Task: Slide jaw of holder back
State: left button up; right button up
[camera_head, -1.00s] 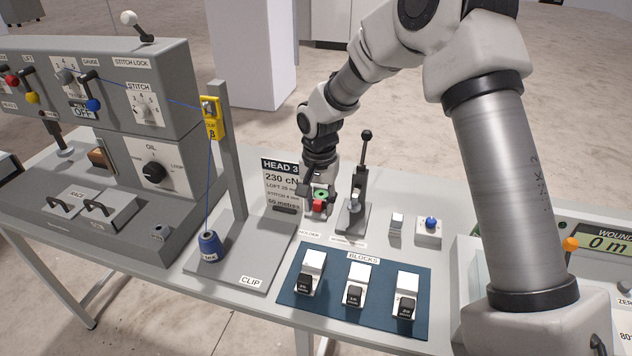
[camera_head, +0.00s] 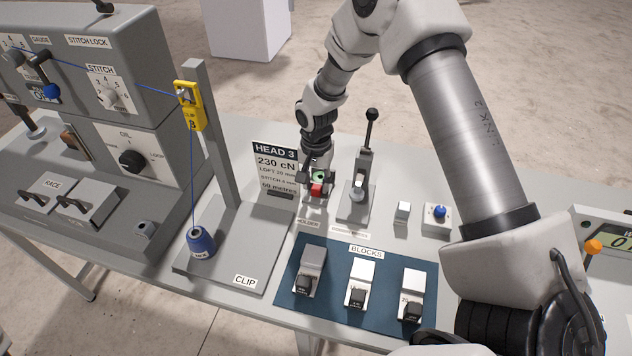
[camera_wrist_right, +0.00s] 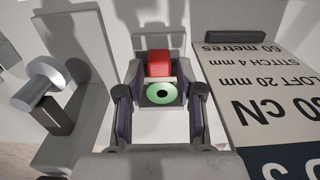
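The holder (camera_wrist_right: 160,42) is a small pale stand with a red jaw (camera_wrist_right: 158,64) and a green disc (camera_wrist_right: 160,93) with a dark centre. In the head view the red jaw (camera_head: 316,189) and green disc (camera_head: 319,176) show at the end of my right arm, behind the HOLDER label. My right gripper (camera_wrist_right: 160,80) is over the holder, its fingers spread on either side of the disc and the red jaw. Gaps show between the fingers and the jaw in the wrist view; contact lower down cannot be told. My left gripper is not in view.
The HEAD 3 card (camera_head: 275,172) stands close left of the holder. A lever stand (camera_head: 357,200) with a black knob is close right. A blue mat (camera_head: 333,296) with several blocks lies in front. A clip post (camera_head: 214,140) and blue cone (camera_head: 201,242) stand left.

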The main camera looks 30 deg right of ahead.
jog(key=shift+f, duration=0.7)
jog(key=shift+s+a+f, duration=0.1)
jog(key=shift+s+f, duration=0.05)
jog(key=shift+f, duration=0.25)
grip_shut()
jog(key=shift+s+a+p, duration=0.5)
jog(key=shift+s+a, duration=0.65)
jog(key=shift+a, duration=0.2)
jog(key=shift+f, duration=0.1)
jog(key=shift+s, duration=0.1)
grip_release()
jog(key=shift+a, duration=0.15)
